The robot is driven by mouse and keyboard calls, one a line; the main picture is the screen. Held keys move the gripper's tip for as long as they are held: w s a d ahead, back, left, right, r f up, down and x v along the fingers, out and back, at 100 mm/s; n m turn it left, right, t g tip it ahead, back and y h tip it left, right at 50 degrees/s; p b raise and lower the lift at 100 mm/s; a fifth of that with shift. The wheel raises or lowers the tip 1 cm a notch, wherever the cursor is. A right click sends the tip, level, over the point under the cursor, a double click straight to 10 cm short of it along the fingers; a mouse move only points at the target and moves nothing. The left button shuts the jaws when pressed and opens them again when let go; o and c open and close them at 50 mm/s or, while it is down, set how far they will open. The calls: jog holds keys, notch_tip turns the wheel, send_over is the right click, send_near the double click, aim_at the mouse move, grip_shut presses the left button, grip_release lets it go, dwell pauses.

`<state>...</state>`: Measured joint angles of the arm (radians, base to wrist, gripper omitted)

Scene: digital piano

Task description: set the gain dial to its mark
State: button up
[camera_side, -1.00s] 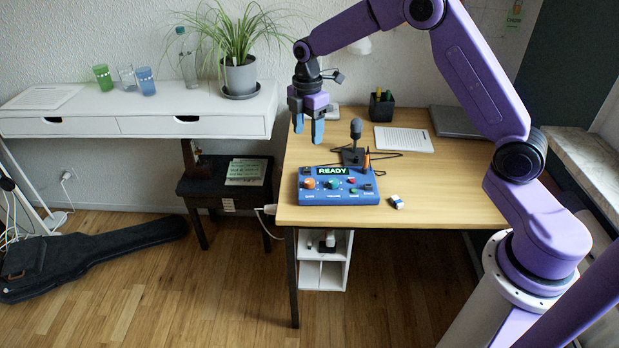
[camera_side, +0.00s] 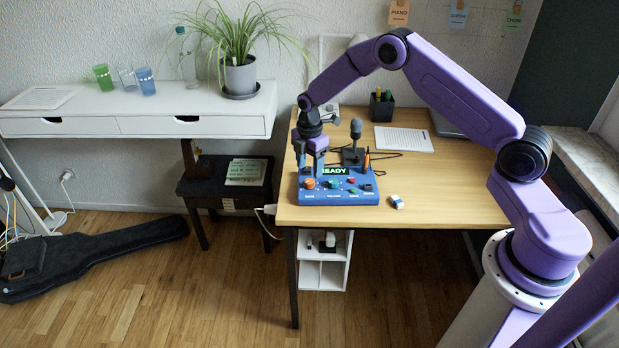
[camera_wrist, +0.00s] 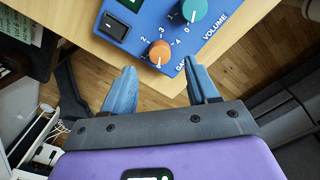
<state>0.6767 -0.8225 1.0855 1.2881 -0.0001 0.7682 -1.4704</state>
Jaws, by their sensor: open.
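The orange gain dial (camera_wrist: 160,53) sits on the blue control box (camera_wrist: 145,18), with printed numbers around it and a partly hidden label beside it. In the side view the dial (camera_side: 309,184) is at the box's front left. My gripper (camera_side: 310,170) is open, pointing down just above and behind the dial. In the wrist view its two blue fingers (camera_wrist: 160,70) are apart, one to each side of the dial, with nothing between them. I cannot tell whether they reach down around it. The dial's pointer and target mark are too small to read.
A teal volume dial (camera_wrist: 194,12) and a black rocker switch (camera_wrist: 113,26) are close by on the box. A microphone (camera_side: 354,145) stands behind, and an eraser (camera_side: 397,202) lies to the right.

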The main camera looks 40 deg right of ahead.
aim_at(310, 181)
jog(key=shift+f, duration=2.5)
jog(key=c, duration=1)
